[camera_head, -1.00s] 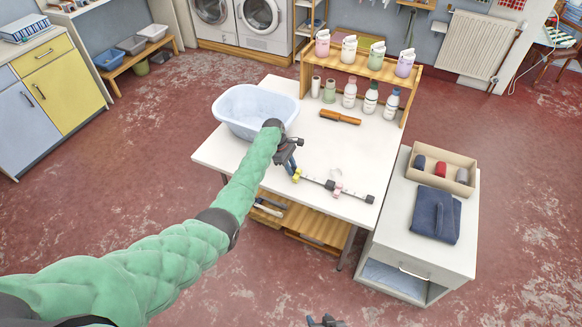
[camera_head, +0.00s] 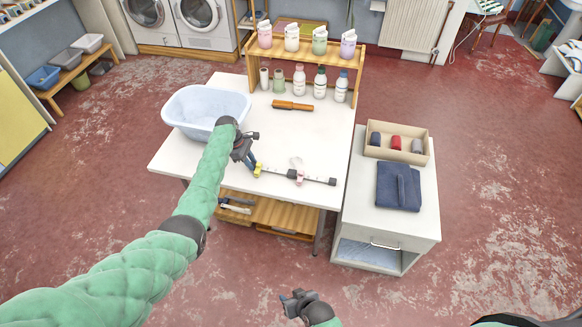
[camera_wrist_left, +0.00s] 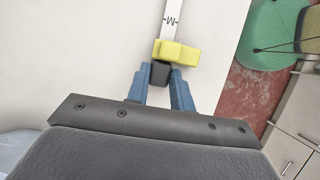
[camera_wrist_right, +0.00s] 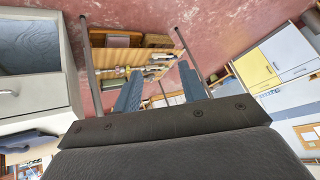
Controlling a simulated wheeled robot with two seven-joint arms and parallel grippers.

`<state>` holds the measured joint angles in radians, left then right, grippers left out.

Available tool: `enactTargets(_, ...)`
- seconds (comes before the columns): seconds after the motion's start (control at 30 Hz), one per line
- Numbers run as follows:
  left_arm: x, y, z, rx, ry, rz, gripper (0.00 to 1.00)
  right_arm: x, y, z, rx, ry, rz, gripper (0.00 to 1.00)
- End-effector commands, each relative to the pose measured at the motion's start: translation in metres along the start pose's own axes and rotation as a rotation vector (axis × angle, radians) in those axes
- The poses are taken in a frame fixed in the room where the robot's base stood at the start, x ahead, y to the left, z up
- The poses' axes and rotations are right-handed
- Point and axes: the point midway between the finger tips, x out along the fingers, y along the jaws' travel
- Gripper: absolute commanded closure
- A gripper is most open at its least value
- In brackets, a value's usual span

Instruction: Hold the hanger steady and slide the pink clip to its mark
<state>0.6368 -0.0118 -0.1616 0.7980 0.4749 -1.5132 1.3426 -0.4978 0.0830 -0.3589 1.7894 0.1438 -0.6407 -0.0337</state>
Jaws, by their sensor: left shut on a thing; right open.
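The hanger (camera_head: 279,173) is a pale bar with dark ends, lying along the front of the white table. Its yellow clip (camera_head: 258,170) is near the left end and its pink clip (camera_head: 300,177) is toward the right end. My left gripper (camera_head: 250,163) is shut on the hanger's dark left end. In the left wrist view, the blue fingers (camera_wrist_left: 162,82) hold that black end (camera_wrist_left: 160,72), just short of the yellow clip (camera_wrist_left: 177,53); an M mark shows on the bar (camera_wrist_left: 172,20). My right gripper (camera_head: 289,297) is open and empty, low in front of the table.
A pale blue basin (camera_head: 205,108) stands on the table (camera_head: 265,130) at left. A wooden shelf (camera_head: 300,62) with bottles is behind, and an orange-brown tool (camera_head: 293,105) lies in front. To the right, a cabinet (camera_head: 365,215) holds a box (camera_head: 370,139) and folded dark cloth (camera_head: 398,186).

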Motion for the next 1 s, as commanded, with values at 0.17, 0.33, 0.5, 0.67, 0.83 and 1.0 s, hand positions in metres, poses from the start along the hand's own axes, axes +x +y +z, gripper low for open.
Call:
enactTargets(0.17, 0.000, 0.000, 0.000, 0.000, 0.000, 0.000, 1.00, 0.030, -0.013, -0.033, -0.068, -0.048, -0.048, 0.58)
enactTargets(0.33, 0.000, 0.000, 0.000, 0.000, 0.000, 0.000, 1.00, 0.053, -0.025, -0.060, -0.137, -0.101, -0.088, 0.58)
enactTargets(0.5, 0.000, 0.000, 0.000, 0.000, 0.000, 0.000, 1.00, 0.073, -0.034, -0.088, -0.212, -0.156, -0.121, 0.58)
enactTargets(0.67, 0.000, 0.000, 0.000, 0.000, 0.000, 0.000, 1.00, 0.088, -0.039, -0.115, -0.287, -0.209, -0.145, 0.58)
enactTargets(0.83, 0.000, 0.000, 0.000, 0.000, 0.000, 0.000, 1.00, 0.102, -0.041, -0.142, -0.369, -0.270, -0.162, 0.58)
enactTargets(1.0, 0.000, 0.000, 0.000, 0.000, 0.000, 0.000, 1.00, 0.112, -0.040, -0.171, -0.453, -0.334, -0.171, 0.58)
